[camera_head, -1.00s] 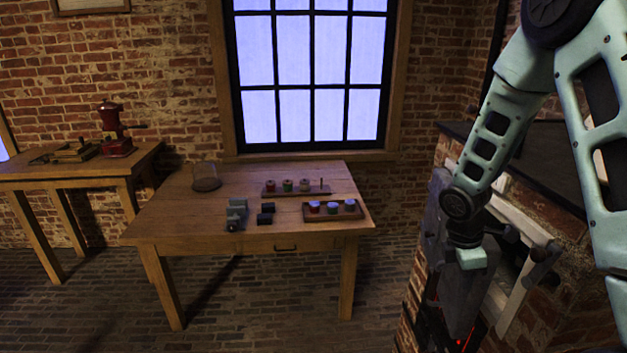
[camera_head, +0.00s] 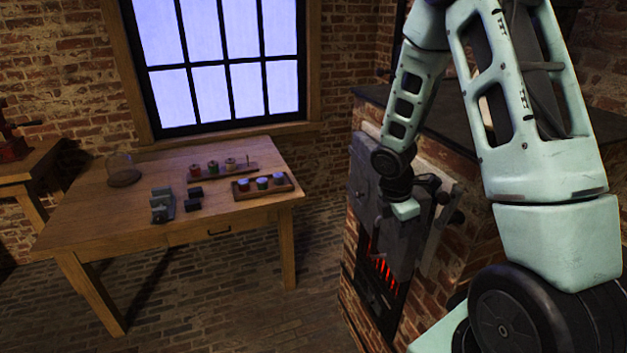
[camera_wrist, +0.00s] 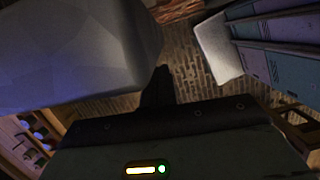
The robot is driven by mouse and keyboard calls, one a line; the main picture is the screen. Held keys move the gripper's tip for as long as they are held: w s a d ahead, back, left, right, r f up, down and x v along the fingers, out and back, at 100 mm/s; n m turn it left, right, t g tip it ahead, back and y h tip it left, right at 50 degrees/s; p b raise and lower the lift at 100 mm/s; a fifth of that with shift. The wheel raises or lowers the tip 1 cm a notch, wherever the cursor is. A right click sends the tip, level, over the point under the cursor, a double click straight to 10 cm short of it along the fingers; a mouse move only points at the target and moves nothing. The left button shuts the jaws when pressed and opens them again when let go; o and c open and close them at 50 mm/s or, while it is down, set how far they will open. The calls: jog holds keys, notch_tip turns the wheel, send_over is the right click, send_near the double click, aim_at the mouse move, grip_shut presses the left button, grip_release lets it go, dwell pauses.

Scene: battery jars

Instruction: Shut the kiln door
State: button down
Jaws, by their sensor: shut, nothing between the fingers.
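The brick kiln (camera_head: 458,238) stands right of centre in the head view, with a dark top and a red glowing grate (camera_head: 384,268) low in its front. A dark grey metal door panel (camera_head: 364,178) shows at its front, partly behind my arm. How far it stands open is hard to tell. My gripper (camera_head: 400,232) hangs in front of the panel, pointing down. Its fingers are dark against the kiln, so contact is unclear. The wrist view shows the narrow dark closed fingers (camera_wrist: 157,84) with nothing between them, beside a large pale grey surface (camera_wrist: 65,55) that I cannot identify.
A wooden table (camera_head: 110,215) stands left of the kiln, carrying a glass dome (camera_head: 123,170), a rack of jars (camera_head: 262,184) and small dark blocks. Another table (camera_head: 30,178) is at the far left. Brick floor (camera_head: 215,310) is free between table and kiln.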

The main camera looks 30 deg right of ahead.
jog(key=w+a+r, duration=0.2)
jog(key=a+r, duration=0.3)
jog(key=r, duration=0.5)
jog(key=w+a+f+m+t+y+b, duration=0.3)
jog(key=w+a+m+t+b, duration=0.3)
jog(key=w+a, duration=0.45)
jog(key=w+r+m+t+h+b, duration=0.1)
jog(key=w+r+m+t, duration=0.15)
jog(key=w+m, duration=0.4)
jog(key=m+g+h+b, duration=0.8)
jog(key=m+g, duration=0.3)
jog(key=m, duration=1.3)
send_near(407, 244)
notch_tip(407, 244, down, 4)
jog(key=shift+n+h, duration=0.25)
jog(key=shift+h, duration=0.05)
jog(key=shift+s+d, duration=0.3)
jog(key=shift+d, duration=0.35)
jog(key=shift+s+d, duration=0.25)
jog(key=shift+d, duration=0.35)
jog(key=shift+s+d, duration=0.3)
jog(key=shift+d, duration=0.35)
